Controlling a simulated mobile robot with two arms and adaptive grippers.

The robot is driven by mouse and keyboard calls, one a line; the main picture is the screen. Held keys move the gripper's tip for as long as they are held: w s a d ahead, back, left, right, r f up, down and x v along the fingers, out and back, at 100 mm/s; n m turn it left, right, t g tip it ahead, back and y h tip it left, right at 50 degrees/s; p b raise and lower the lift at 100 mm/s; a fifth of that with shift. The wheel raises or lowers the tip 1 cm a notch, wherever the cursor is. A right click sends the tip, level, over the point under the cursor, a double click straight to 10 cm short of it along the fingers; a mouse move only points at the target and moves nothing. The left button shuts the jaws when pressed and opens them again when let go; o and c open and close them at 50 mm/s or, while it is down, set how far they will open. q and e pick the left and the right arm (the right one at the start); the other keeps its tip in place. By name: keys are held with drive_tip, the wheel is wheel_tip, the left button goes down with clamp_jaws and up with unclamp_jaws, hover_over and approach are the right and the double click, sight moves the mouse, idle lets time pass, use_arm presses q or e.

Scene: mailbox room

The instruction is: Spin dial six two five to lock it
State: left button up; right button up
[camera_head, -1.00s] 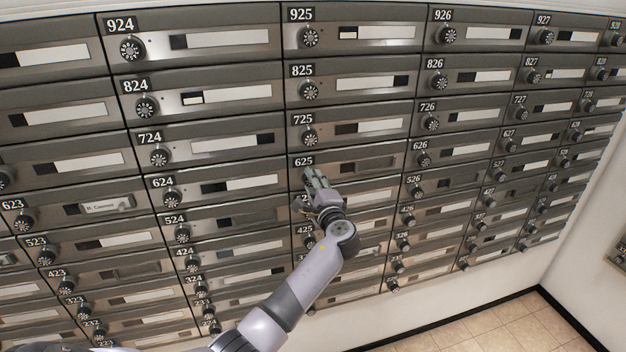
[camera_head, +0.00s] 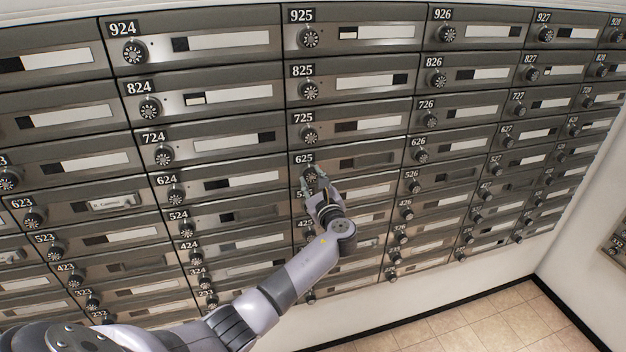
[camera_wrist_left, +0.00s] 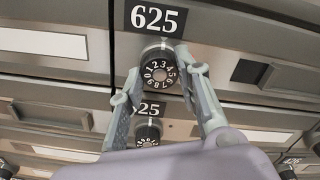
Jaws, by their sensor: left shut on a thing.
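The dial of mailbox 625 (camera_head: 309,173) is a round black knob with white numerals, below the 625 label (camera_head: 304,159). In the left wrist view the dial (camera_wrist_left: 159,71) shows its numbers up close, with a light pointer mark above it. My left gripper (camera_head: 316,183) reaches up to it from below, its two fingers on either side. In the left wrist view the fingers (camera_wrist_left: 160,66) are shut on the dial's sides. The mailbox 625 door (camera_head: 365,159) is flush with its neighbours. My right gripper is not in view.
Other mailboxes with similar dials surround it, such as the 725 dial (camera_head: 309,134) above. A lower dial (camera_wrist_left: 147,136) sits between my fingers' bases in the left wrist view. Tiled floor (camera_head: 480,325) is open at lower right.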

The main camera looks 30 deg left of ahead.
use_arm(q)
drive_tip(key=m, duration=0.4)
drive_tip(key=shift+m, duration=0.4)
idle(0.4)
drive_tip(key=o, duration=1.1)
drive_tip(key=shift+o, duration=0.2)
drive_tip(key=v, duration=1.2)
